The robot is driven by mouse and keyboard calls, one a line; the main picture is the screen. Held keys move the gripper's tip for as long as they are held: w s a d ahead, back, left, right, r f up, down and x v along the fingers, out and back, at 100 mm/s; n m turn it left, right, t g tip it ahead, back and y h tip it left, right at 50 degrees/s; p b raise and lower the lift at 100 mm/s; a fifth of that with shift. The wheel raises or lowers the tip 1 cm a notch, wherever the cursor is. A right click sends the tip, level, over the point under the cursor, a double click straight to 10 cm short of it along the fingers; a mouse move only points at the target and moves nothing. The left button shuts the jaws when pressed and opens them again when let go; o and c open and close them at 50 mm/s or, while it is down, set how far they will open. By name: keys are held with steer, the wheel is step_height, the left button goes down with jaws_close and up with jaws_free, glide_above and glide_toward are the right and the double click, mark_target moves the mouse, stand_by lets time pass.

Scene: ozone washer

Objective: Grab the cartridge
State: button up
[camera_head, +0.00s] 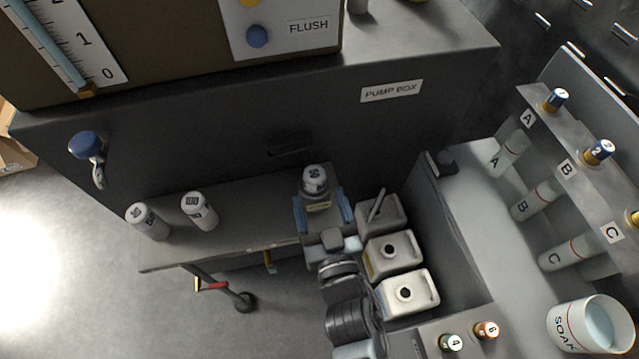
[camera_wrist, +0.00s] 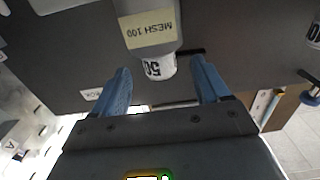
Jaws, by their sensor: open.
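A cartridge (camera_head: 315,181) with a white cap stands upright at the right end of the shelf. In the wrist view my gripper (camera_wrist: 161,72) shows gaps between both fingers and the cartridge. Two more white-capped cartridges, one marked "80" (camera_head: 150,222) and one marked "100" (camera_head: 200,211), stand on the shelf's left part.
The grey shelf (camera_head: 240,225) juts from the pump box (camera_head: 430,75). White containers (camera_head: 408,292) stand right of my arm. A rack with tubes (camera_head: 535,200) and a SOAK beaker (camera_head: 590,325) are at the right. A blue-handled valve (camera_head: 86,146) is at the left.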

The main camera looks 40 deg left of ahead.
mark_target(317, 189)
steer(key=x, duration=0.6)
steer(key=shift+d+r, duration=0.15)
steer(key=shift+r, duration=0.05)
steer(key=c, duration=1.1)
